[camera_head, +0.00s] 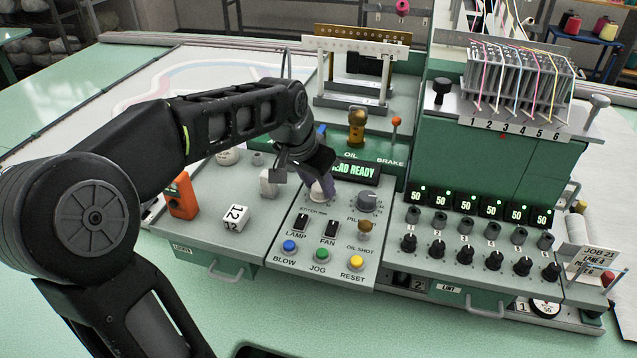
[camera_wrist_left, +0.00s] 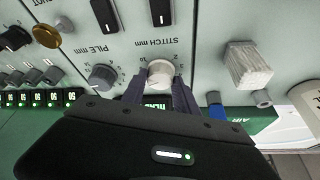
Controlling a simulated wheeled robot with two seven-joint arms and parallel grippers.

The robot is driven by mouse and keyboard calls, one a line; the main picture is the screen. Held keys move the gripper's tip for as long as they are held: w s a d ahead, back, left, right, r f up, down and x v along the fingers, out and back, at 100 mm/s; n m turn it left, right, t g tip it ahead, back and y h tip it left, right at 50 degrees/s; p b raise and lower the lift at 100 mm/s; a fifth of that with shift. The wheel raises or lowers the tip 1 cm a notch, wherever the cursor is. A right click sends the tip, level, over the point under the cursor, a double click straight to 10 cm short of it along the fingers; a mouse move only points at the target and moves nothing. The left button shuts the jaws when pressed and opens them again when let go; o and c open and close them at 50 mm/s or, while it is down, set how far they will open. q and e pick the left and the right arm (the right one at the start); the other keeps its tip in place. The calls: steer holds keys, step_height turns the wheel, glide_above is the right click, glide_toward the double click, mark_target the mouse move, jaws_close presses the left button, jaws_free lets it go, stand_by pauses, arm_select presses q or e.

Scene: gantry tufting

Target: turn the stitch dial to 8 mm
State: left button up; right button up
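The stitch dial is a pale round knob on the grey control panel. In the left wrist view the stitch dial (camera_wrist_left: 160,72) sits under the printed words STITCH mm, with numbers around it. Its setting is too small to read. My left gripper (camera_wrist_left: 160,84) has one finger on each side of it, close against its sides, and appears shut on it. In the head view my left gripper (camera_head: 321,183) comes down over the stitch dial (camera_head: 316,195) and hides part of it and its scale. My right gripper is not in view.
The grey pile dial (camera_head: 368,200) is close to the right. LAMP (camera_head: 301,222) and FAN (camera_head: 332,229) switches and several coloured buttons lie in front. A HEAD READY display (camera_head: 356,172) stands behind.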

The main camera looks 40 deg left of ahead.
mark_target(310, 206)
arm_select(q)
steer(key=o, duration=0.4)
steer(key=shift+c, duration=0.2)
steer(key=v, duration=0.7)
steer(key=shift+r+b, duration=0.4)
steer(key=shift+s, duration=0.15)
